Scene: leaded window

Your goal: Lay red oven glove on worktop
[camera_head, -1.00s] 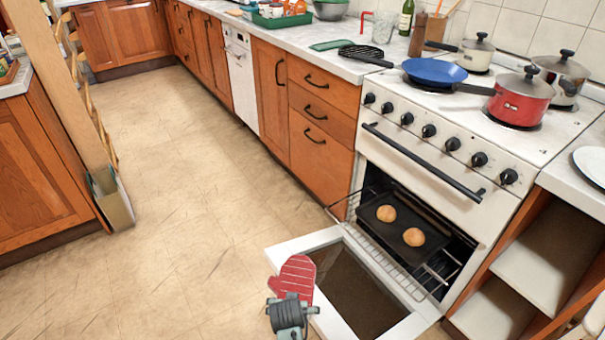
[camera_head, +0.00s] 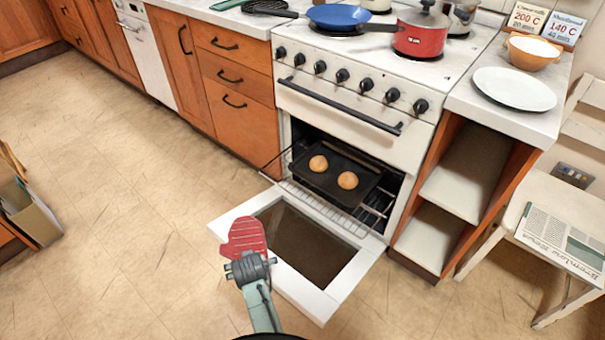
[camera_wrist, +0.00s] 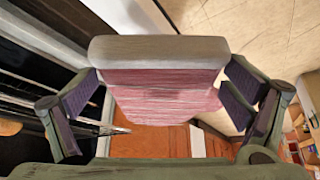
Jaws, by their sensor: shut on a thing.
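The red oven glove (camera_head: 245,237), with paler stripes, is in my gripper (camera_head: 248,265) in the head view. It is held up in front of the open oven door. In the wrist view the glove (camera_wrist: 165,92) shows its grey cuff and red striped body between the two fingers (camera_wrist: 160,100). My gripper is shut on it. The worktop is in two parts: a light one (camera_head: 548,122) right of the cooker with a white plate on it, and one (camera_head: 262,22) left of the cooker.
The oven door (camera_head: 335,293) is folded down, jutting into the floor space. A tray (camera_head: 337,187) with two buns is in the oven. The plate (camera_head: 514,88) and an orange bowl (camera_head: 533,55) occupy the right worktop. A chair (camera_head: 560,205) holds a newspaper.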

